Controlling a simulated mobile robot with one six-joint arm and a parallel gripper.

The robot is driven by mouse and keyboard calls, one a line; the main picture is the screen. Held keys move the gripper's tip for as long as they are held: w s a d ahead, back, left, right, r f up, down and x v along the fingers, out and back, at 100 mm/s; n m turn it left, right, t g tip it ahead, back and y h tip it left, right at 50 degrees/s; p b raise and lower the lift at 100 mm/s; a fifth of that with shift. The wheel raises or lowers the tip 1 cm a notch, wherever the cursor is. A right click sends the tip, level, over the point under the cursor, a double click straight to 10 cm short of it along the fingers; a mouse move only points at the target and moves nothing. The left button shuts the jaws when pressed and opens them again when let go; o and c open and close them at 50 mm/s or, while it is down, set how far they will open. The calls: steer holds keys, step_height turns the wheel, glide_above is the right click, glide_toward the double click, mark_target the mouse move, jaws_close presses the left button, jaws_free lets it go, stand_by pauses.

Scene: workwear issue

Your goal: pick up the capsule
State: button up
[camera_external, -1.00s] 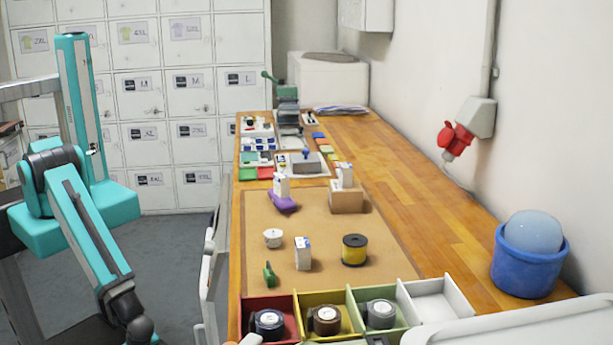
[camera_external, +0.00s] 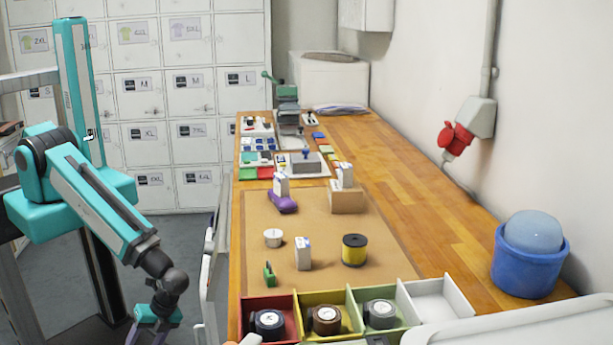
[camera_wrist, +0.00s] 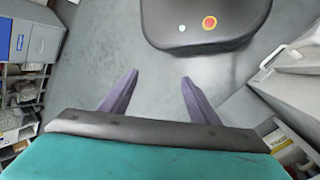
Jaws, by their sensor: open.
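I cannot tell for sure which thing is the capsule; nothing in view is plainly one. On the brown mat (camera_external: 325,222) lie a small white round pot (camera_external: 272,238), a white carton (camera_external: 303,254), a yellow spool with a black top (camera_external: 354,250) and a small green item (camera_external: 269,274). Farther back are a purple item (camera_external: 286,204) and a brown box (camera_external: 346,201), each with a white carton at it. My gripper (camera_wrist: 160,76) is open and empty, its two purple fingers apart above the grey floor. In the external view my wrist hangs left of the bench, below its top.
Compartments at the bench's near end hold dark rolls (camera_external: 268,322); a white one (camera_external: 435,300) looks empty. A blue bucket (camera_external: 530,264) stands at right. The wrist view shows a dark rounded base with a red button (camera_wrist: 209,22).

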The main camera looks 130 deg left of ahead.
steer(key=w+a+r+m+t+h+p, duration=0.2)
steer(key=w+a+r+t, duration=0.15)
steer(key=r, duration=0.65)
steer(key=w+a+r+m+t+h+p, duration=0.1)
steer(key=w+a+r+m+t+p, duration=0.3)
steer(key=r, duration=0.6)
steer(key=w+a+r+m+h+p, duration=0.1)
steer(key=w+a+r+h, duration=0.1)
steer(key=w+a+r, duration=0.6)
steer(key=a+r+n+t+y, duration=0.1)
steer(key=a+r+t, duration=0.2)
steer(key=a, duration=0.3)
steer(key=a+r+n+t+y, duration=0.1)
steer(key=a+r+n+t, duration=0.1)
steer(key=a, duration=0.4)
steer(key=s+a+r+n+t+y, duration=0.1)
steer(key=a+r+n+t+y, duration=0.1)
steer(key=a+r+t, duration=0.2)
steer(key=shift+a+r+b, duration=0.35)
steer(key=shift+a+r, duration=0.6)
steer(key=shift+w+f, duration=0.15)
